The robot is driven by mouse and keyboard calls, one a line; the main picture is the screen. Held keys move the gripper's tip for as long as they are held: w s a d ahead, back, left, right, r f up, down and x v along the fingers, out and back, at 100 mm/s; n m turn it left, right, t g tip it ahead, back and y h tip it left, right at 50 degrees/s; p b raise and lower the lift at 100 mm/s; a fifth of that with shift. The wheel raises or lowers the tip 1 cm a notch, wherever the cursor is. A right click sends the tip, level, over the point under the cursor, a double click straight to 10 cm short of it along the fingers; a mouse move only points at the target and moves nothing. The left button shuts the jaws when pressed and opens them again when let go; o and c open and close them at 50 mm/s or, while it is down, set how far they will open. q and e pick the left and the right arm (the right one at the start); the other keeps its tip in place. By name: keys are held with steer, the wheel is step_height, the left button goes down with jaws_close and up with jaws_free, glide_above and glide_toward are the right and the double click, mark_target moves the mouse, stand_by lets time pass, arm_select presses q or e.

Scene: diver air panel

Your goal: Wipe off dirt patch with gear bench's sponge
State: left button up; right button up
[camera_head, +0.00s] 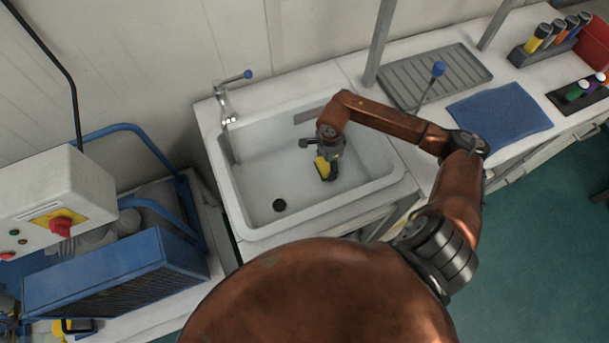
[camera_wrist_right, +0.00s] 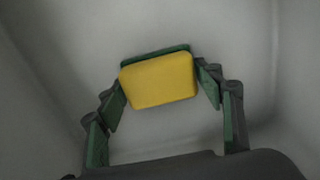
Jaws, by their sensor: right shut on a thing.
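A yellow sponge (camera_head: 322,167) with a green backing is in my right gripper (camera_head: 326,165), inside the sink. In the right wrist view the sponge (camera_wrist_right: 158,80) sits between the two fingers of the gripper (camera_wrist_right: 160,88), which are shut on its sides. The pale basin surface lies behind it; I cannot tell whether the sponge touches it. A grey-brown patch (camera_head: 307,116) shows on the sink's back wall, partly beside my arm; I cannot tell for sure that it is dirt. My left gripper is not in view.
The white sink (camera_head: 232,195) has a drain hole (camera_head: 279,205) and a tap with a blue lever (camera_head: 228,104). To the right are a grey ribbed drainboard (camera_head: 455,75), a blue cloth (camera_head: 500,112) and a rack of bottles (camera_head: 540,45).

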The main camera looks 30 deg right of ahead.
steer(key=d, duration=0.3)
steer(key=shift+s+d+b, duration=0.15)
steer(key=shift+s+b, duration=0.15)
steer(key=shift+r+p, duration=0.3)
steer(key=shift+r, duration=1)
steer(key=shift+r+p, duration=0.65)
steer(key=shift+r, duration=0.1)
steer(key=shift+r+p, duration=1.05)
steer(key=shift+r, duration=1)
